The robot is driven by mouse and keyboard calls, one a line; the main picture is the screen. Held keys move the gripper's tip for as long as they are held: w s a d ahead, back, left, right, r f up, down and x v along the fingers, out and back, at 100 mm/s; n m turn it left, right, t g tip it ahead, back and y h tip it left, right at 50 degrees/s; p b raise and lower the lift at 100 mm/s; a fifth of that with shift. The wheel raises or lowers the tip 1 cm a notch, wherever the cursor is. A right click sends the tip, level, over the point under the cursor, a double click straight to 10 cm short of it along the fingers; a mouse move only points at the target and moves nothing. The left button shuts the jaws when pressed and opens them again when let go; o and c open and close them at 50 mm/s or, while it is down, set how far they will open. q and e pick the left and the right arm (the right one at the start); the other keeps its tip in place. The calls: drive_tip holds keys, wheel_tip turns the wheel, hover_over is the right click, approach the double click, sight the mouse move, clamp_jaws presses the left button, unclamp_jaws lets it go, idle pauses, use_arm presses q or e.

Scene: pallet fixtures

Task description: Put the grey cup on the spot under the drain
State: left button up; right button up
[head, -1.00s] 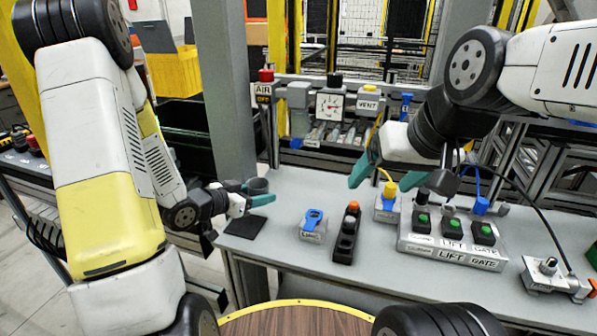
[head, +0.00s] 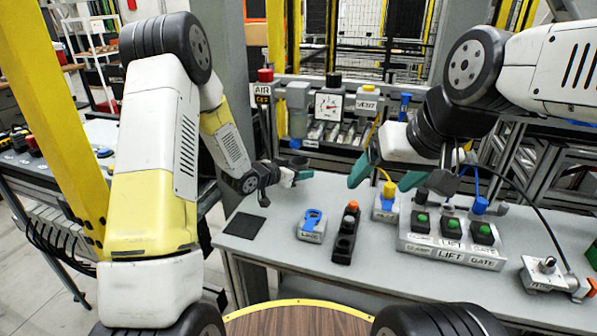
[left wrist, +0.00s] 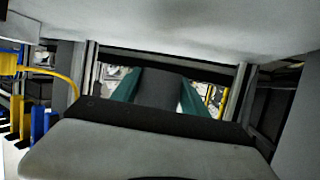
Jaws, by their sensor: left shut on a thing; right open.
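My left gripper (head: 300,174) is shut on the grey cup (head: 298,162), near the back edge of the grey bench. In the left wrist view the grey cup (left wrist: 160,90) sits between the two teal fingers. In the head view the cup is small and partly hidden by the gripper, so I cannot tell whether its base touches anything. A grey unit with a blue lower part (head: 298,124) stands just behind and above the cup. I cannot clearly make out the drain or its spot. My right gripper (head: 385,178) is open and empty above the bench.
A black square mat (head: 245,226) lies bare at the bench's left. A blue-topped block (head: 311,227), a black control strip (head: 346,236) and a lift-gate button box (head: 452,240) stand on the bench. A pressure gauge (head: 329,106) is at the back. Free bench surface lies between mat and blue-topped block.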

sight(298, 189)
use_arm(q)
drive_tip(key=shift+a+f, duration=0.1)
drive_tip(key=shift+f, duration=1.25)
drive_tip(key=shift+f, duration=0.25)
drive_tip(key=shift+f, duration=0.1)
drive_tip(key=shift+s+f, duration=0.2)
drive_tip(key=shift+f, duration=0.1)
drive_tip(key=o, duration=1.3)
drive_tip(key=shift+a+f, duration=0.1)
drive_tip(key=shift+o, duration=0.2)
drive_tip(key=v, duration=0.6)
drive_tip(key=r+v, duration=0.1)
drive_tip(key=v, duration=0.5)
drive_tip(key=shift+w+r, duration=0.15)
drive_tip(key=shift+r, duration=0.15)
